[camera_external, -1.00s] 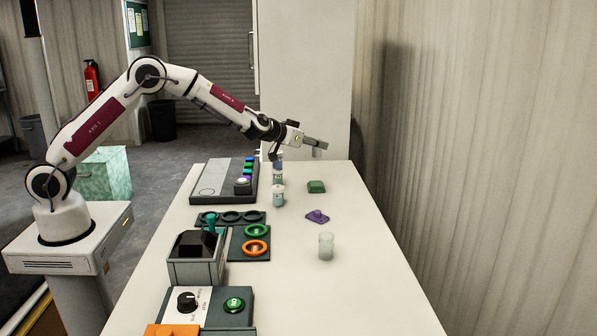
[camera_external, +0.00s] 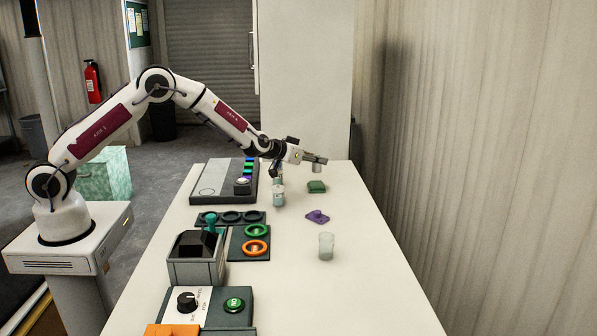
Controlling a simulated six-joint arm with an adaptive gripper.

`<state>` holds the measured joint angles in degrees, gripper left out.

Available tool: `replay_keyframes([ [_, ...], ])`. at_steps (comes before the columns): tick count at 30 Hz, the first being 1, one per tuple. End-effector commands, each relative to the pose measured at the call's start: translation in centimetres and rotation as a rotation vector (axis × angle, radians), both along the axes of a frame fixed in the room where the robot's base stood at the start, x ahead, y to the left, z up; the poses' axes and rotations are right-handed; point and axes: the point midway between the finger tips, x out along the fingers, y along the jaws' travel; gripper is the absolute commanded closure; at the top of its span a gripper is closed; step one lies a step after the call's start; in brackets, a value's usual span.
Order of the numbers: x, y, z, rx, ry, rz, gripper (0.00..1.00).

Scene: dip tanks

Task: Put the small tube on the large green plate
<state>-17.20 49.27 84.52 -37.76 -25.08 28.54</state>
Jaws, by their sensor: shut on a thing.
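My gripper (camera_external: 318,160) is shut on a small pale tube (camera_external: 317,169). It holds the tube upright, just above the large green plate (camera_external: 316,187) near the far right of the table. A narrow gap shows between the tube and the plate. The fingers hide the tube's upper part.
A purple plate (camera_external: 317,216) and a translucent cup (camera_external: 326,246) stand nearer the camera. A grey panel (camera_external: 222,182) and a ring rack (camera_external: 250,243) line the left side. The right side is clear.

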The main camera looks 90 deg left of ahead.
Motion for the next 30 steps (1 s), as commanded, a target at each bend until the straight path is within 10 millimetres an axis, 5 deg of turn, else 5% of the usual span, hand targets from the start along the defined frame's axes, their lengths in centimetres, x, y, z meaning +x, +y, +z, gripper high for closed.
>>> replay_keyframes([
  [14, 0.0, 0.0, -0.7, 0.001, 0.0, 0.0, 0.99],
  [30, 0.0, 0.0, -4.2, 0.0, -0.002, -0.001, 0.99],
])
